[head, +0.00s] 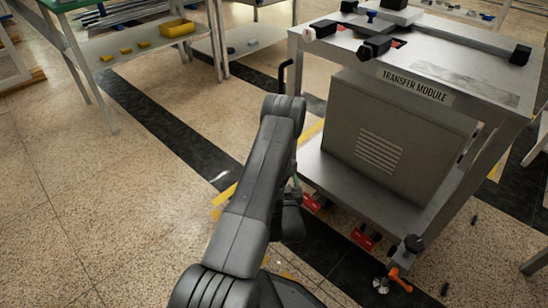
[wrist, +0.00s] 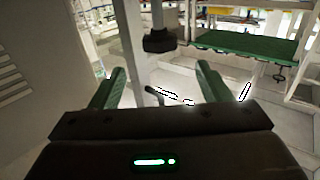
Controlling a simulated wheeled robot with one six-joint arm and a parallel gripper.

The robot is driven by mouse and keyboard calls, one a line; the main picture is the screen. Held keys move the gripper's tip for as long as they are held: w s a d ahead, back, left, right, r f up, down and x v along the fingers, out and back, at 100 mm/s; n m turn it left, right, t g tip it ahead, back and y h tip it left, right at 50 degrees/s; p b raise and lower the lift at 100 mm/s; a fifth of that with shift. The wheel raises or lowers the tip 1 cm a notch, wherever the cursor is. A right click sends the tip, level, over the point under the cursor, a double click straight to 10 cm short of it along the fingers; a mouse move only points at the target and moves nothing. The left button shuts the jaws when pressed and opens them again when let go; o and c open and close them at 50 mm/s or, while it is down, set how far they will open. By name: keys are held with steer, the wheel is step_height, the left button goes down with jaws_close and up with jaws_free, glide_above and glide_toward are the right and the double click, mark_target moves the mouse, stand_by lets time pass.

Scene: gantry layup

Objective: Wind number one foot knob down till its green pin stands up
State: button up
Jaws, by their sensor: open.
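In the wrist view, a black foot knob (wrist: 160,40) stands beside a pale upright post, ahead of my gripper (wrist: 158,84). The green fingers are spread wide and nothing is between them; the knob is apart from them. In the head view, my arm hides most of the gripper beside the left side of the transfer module (head: 390,125). Another black foot knob (head: 413,243) shows at the module's near right corner. I can read no number on either knob and see no raised green pin.
An orange lever (head: 400,280) sticks out by the near right foot. Red fittings (head: 363,238) sit under the module's lower shelf. A bench with a yellow bin (head: 177,28) stands at the back left. The speckled floor at left is clear.

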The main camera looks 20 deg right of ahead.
steer(key=b+x, duration=0.3)
steer(key=x, duration=1)
steer(key=shift+w+d+b, duration=0.1)
steer(key=shift+w+b, duration=0.25)
steer(key=c, duration=1)
